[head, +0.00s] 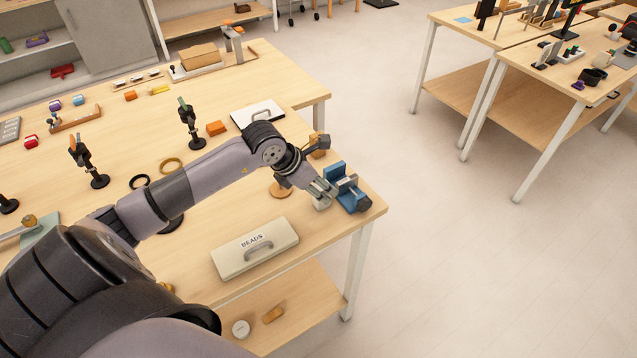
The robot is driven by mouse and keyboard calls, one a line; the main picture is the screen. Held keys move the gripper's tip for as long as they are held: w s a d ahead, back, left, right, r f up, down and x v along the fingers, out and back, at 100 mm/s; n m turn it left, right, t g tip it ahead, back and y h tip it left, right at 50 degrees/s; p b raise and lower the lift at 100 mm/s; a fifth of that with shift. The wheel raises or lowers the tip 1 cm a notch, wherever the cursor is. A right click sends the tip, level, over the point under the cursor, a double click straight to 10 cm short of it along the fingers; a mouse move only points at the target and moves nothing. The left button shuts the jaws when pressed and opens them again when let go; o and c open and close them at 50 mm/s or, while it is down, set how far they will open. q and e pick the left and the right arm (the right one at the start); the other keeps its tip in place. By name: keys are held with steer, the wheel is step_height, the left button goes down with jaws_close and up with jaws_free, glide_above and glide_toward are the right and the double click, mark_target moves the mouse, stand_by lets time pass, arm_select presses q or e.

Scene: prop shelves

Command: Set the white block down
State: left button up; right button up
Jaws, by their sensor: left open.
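My left gripper (323,190) reaches over the right front corner of the near wooden table. It is open, with its fingers pointing down and right beside a blue vise (361,200). A small pale block (322,204), which looks like the white block, sits just below the fingertips, next to the vise's left side. The fingers partly cover it, and I cannot tell whether they touch it. My right gripper is not in view.
A pale box lid marked BEADS (255,248) lies left of the vise. A round wooden piece (280,190) is close behind the gripper. The table's right edge (375,222) is very near the vise. Bare tabletop lies between the lid and the vise.

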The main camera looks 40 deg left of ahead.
arm_select(q)
steer(key=shift+r, duration=0.15)
steer(key=shift+s+a+r, duration=0.1)
steer(key=shift+s+r, duration=0.05)
steer(key=shift+r, duration=0.05)
steer(key=b+v, duration=0.2)
steer(key=v, duration=0.9)
steer(key=shift+r+b, duration=0.25)
steer(key=shift+b, duration=0.1)
stand_by(0.8)
